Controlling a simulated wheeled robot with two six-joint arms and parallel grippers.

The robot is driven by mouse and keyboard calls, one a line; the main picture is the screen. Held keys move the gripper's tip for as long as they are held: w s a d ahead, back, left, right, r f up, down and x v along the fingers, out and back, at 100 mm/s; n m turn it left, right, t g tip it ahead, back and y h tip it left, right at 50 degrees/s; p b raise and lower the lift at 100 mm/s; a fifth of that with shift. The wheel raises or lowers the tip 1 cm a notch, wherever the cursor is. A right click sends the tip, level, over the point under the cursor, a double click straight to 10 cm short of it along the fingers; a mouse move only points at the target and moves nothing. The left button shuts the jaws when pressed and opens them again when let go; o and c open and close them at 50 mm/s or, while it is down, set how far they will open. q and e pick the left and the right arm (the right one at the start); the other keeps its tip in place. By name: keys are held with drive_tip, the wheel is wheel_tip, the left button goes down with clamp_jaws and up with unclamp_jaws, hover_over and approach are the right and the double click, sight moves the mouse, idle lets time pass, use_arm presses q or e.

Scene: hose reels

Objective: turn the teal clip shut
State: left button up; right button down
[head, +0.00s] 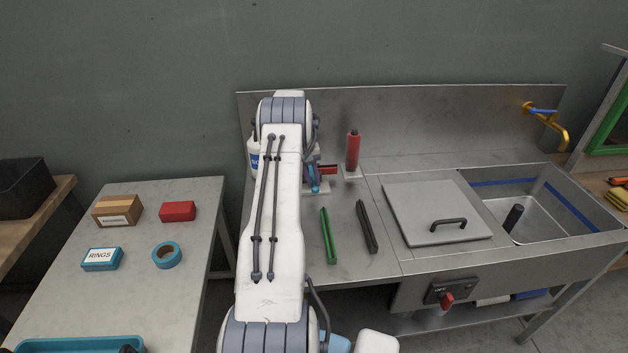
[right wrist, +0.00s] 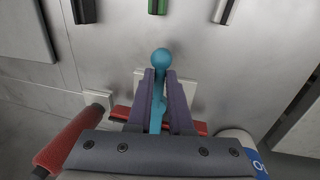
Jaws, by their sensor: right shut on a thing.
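The teal clip (right wrist: 162,58) shows in the right wrist view as a round knob on a narrow stem. Its lower part is partly hidden by my fingers. My right gripper (right wrist: 160,76) is shut on the stem, with one finger on each side and the knob standing out past the fingertips. In the head view the teal clip (head: 315,184) is a small patch beside my right arm, which hides much of the gripper. A red bar (right wrist: 190,128) lies behind the fingers, by a pale plate (right wrist: 182,82). My left gripper is not in view.
A red bottle (head: 353,150) and a white bottle (head: 254,158) stand close by on the steel counter. Green (head: 328,236) and black (head: 367,227) bars lie in front. A lidded panel (head: 430,205) and a sink are to the right.

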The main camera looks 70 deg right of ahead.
drive_tip(key=shift+w+d+r, duration=0.1)
drive_tip(key=shift+w, duration=0.15)
drive_tip(key=c, duration=0.8)
unclamp_jaws()
drive_tip(key=shift+c, duration=0.2)
drive_tip(key=shift+s, duration=0.1)
wheel_tip(320, 180, up, 10)
drive_tip(key=w+a+b, duration=0.1)
drive_tip(key=w, duration=0.1)
drive_tip(key=shift+b, duration=0.4)
drive_tip(key=shift+r, duration=0.1)
